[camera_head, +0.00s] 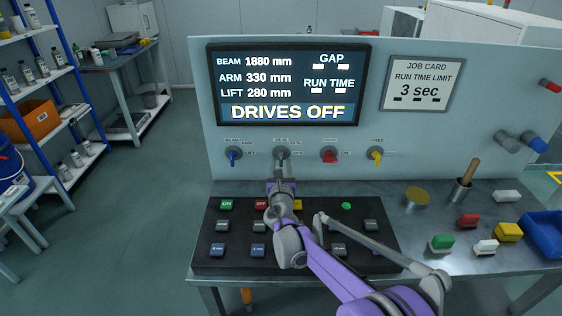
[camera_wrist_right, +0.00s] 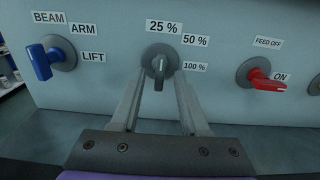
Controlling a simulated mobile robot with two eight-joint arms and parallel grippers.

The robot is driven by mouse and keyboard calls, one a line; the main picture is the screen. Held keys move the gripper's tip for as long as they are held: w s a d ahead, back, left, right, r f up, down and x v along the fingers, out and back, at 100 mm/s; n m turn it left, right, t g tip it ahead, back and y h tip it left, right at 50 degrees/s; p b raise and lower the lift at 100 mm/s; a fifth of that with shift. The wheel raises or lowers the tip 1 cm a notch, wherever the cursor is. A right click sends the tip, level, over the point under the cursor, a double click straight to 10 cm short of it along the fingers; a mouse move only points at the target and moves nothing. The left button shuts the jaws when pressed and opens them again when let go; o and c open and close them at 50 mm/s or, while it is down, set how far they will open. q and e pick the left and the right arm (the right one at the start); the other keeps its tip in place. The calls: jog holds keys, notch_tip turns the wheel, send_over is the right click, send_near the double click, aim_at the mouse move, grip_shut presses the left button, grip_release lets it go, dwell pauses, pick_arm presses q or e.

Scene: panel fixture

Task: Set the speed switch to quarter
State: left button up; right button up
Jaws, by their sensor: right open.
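The speed switch is a grey knob (camera_wrist_right: 160,66) on the upright panel, with labels 25 %, 50 % and 100 % running from above it down its right side. Its handle stands close to vertical, in line with the 25 % label above. In the head view the switch (camera_head: 282,154) is partly hidden by my right gripper (camera_head: 281,176). In the right wrist view my right gripper (camera_wrist_right: 159,88) is open, with one finger on each side of the handle. I cannot tell whether the fingers touch it. My left gripper is not in view.
A blue selector (camera_wrist_right: 41,61) is left of the switch and a red FEED switch (camera_wrist_right: 267,81) is right of it. A yellow switch (camera_head: 376,155) is farther right. The screen (camera_head: 288,113) reads DRIVES OFF. A button console (camera_head: 215,264) lies below my right arm.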

jog(key=s, duration=0.8)
jog(key=s+d+r+m+g+h+p, duration=0.1)
jog(key=s+d+r+m+h+p, duration=0.2)
jog(key=d+m, duration=0.35)
jog(key=s+d+r+m+g+h+p, duration=0.1)
jog(key=s+d+r+m+g+h, duration=0.15)
jog(key=s+d+m, duration=0.35)
jog(key=s+d+m+g+p, duration=0.3)
jog(key=s+d+m+g, duration=0.2)
jog(key=s+d+m, duration=0.6)
jog(key=s+a+f+m+g+y+p, duration=0.2)
jog(key=s+m, duration=0.4)
jog(key=s, duration=0.3)
jog(key=s+a+f+m+g+y+p, duration=0.2)
jog(key=s+m, duration=0.4)
jog(key=s, duration=0.4)
jog(key=shift+s+a+f+m+y, duration=0.35)
jog(key=shift+a+f+y, duration=0.2)
jog(key=shift+a+y, duration=0.35)
